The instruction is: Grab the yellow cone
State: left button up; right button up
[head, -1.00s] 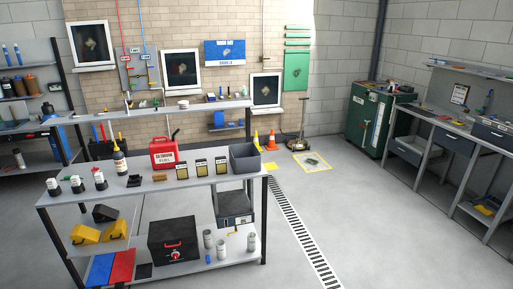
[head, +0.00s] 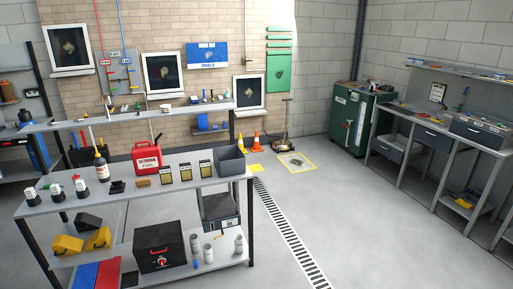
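A small yellow cone (head: 240,140) stands on the floor beyond the front workbench, near the middle of the head view. Its lower part is close behind the grey bin's edge, and I cannot tell if its base is hidden. An orange cone (head: 256,143) stands just to its right. Neither of my grippers is in view.
The front workbench (head: 130,196) with a red fuel can (head: 146,158) and a grey open bin (head: 231,161) stands between me and the cones. A floor grate (head: 287,236) runs along open floor to its right. A green cabinet (head: 358,125) stands farther back.

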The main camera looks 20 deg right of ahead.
aim_at(239, 143)
jog(key=i+l+z, duration=1.1)
jog(key=i, duration=0.6)
jog(key=i+z, duration=0.4)
jog(key=i, duration=0.6)
jog(key=i+j+u, duration=0.15)
jog(key=i+u, duration=0.15)
jog(key=i, duration=0.2)
jog(key=i+u, duration=0.3)
jog(key=i, duration=0.2)
jog(key=i+u, duration=0.25)
jog(key=i, duration=0.25)
jog(key=i+l+u, duration=0.15)
jog(key=i+u, duration=0.15)
jog(key=i, duration=0.2)
jog(key=i+l+u, duration=0.3)
jog(key=i, duration=0.2)
jog(key=i+u, duration=0.1)
jog(key=i, duration=0.55)
jog(key=i+u, duration=0.1)
jog(key=i, duration=0.55)
jog(key=i+l+u, duration=0.1)
jog(key=i, duration=0.6)
jog(key=i+l+u, duration=0.1)
jog(key=i, duration=0.55)
jog(key=i+j, duration=0.15)
jog(key=i, duration=0.9)
jog(key=i+j+u, duration=0.1)
jog(key=i, duration=0.95)
jog(key=j, duration=0.1)
